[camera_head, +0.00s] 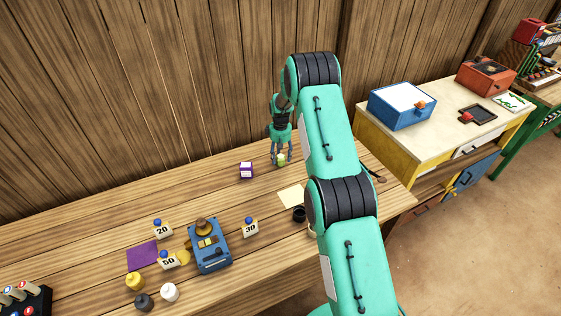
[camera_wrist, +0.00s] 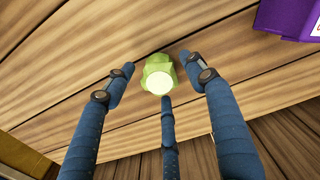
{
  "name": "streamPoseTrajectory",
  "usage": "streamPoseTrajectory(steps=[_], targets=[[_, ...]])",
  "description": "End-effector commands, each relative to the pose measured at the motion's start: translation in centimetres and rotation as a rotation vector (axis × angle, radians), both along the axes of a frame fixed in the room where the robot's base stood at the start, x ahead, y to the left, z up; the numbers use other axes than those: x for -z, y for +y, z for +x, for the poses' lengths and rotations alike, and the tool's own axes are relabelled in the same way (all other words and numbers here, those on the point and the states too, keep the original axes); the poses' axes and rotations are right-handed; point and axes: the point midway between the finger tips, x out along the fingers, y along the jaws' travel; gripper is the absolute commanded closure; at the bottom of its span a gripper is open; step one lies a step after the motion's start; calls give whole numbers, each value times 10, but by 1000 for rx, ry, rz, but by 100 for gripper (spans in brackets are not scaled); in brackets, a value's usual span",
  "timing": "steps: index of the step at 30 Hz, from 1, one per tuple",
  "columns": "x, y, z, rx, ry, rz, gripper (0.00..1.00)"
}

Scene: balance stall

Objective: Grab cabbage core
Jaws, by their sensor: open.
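The cabbage core (camera_wrist: 158,75) is a small green piece with a pale round cut face, resting on the wooden table. In the head view it is a small green spot (camera_head: 281,160) near the back of the table. My gripper (camera_wrist: 158,82) has blue fingers, spread open around the core, with one on each side and a third below it in the wrist view. The fingers look apart from the core, and the third fingertip is very close to its lower edge. In the head view my gripper (camera_head: 281,160) points down over the core.
A purple box (camera_head: 246,170) stands just left of my gripper; it also shows in the wrist view (camera_wrist: 290,18). A pale sheet (camera_head: 291,196) and a small black cup (camera_head: 299,214) lie nearer the front. A blue scale (camera_head: 209,247) and number cards are further left. The wooden wall is close behind.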

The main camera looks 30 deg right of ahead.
Motion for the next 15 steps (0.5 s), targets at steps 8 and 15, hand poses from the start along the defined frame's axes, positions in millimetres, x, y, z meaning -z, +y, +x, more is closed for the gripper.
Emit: streamPoseTrajectory(steps=[8,15], targets=[[25,0,0,0,0,0,45],[27,0,0,0,-1,0,45]])
